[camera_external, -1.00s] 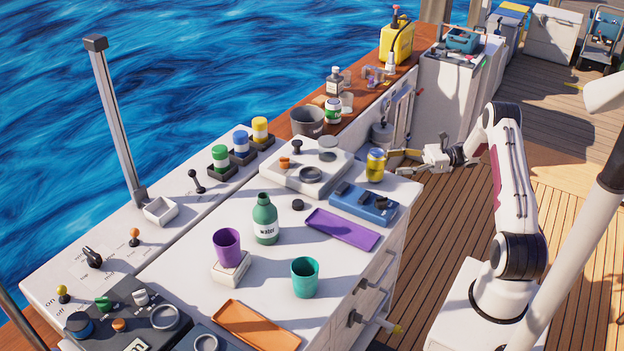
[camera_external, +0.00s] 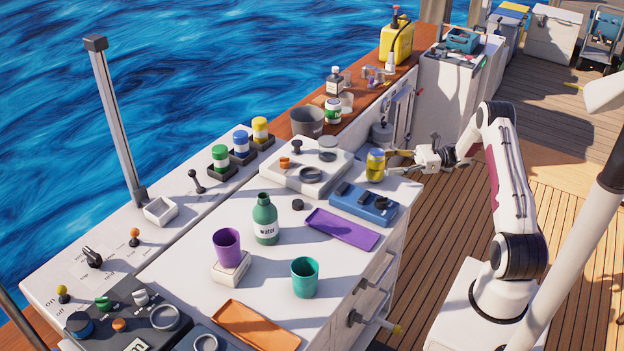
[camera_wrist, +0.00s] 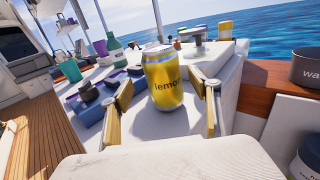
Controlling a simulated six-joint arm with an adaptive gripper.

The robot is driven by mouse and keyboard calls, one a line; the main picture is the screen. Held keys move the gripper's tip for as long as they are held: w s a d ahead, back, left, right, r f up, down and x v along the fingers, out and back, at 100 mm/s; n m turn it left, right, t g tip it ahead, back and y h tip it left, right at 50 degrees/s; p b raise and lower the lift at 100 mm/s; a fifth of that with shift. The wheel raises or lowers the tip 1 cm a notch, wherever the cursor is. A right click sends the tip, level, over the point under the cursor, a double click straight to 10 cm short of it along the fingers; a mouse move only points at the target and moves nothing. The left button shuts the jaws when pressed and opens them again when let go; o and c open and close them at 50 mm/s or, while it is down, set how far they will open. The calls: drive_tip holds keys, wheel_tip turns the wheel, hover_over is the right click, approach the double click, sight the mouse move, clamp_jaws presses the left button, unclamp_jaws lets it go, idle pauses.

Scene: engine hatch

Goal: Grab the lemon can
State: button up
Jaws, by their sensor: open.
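The yellow lemon can (camera_external: 375,166) stands upright near the right end of the white counter in the external view. In the wrist view the lemon can (camera_wrist: 163,80) stands between my two spread fingers, with its label facing the camera. My gripper (camera_external: 396,164) comes at the can from the right, low over the counter's end. In the wrist view my gripper (camera_wrist: 167,108) is open, with a gap on both sides of the can. The far side of the can is hidden, and I cannot tell how far the fingers reach past it.
A blue switch box (camera_external: 364,203) lies close in front of the can. A white panel (camera_external: 290,178) with knobs is to its left. A grey pot (camera_external: 307,121) stands behind. A purple tray (camera_external: 342,229), a green water bottle (camera_external: 265,222) and cups are farther along the counter.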

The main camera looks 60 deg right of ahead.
sight(376, 163)
drive_tip(key=shift+x, duration=2.4)
drive_tip(key=shift+w+d+f, duration=0.1)
drive_tip(key=shift+w+d, duration=0.05)
drive_tip(key=shift+d, duration=0.05)
drive_tip(key=c, duration=1.5)
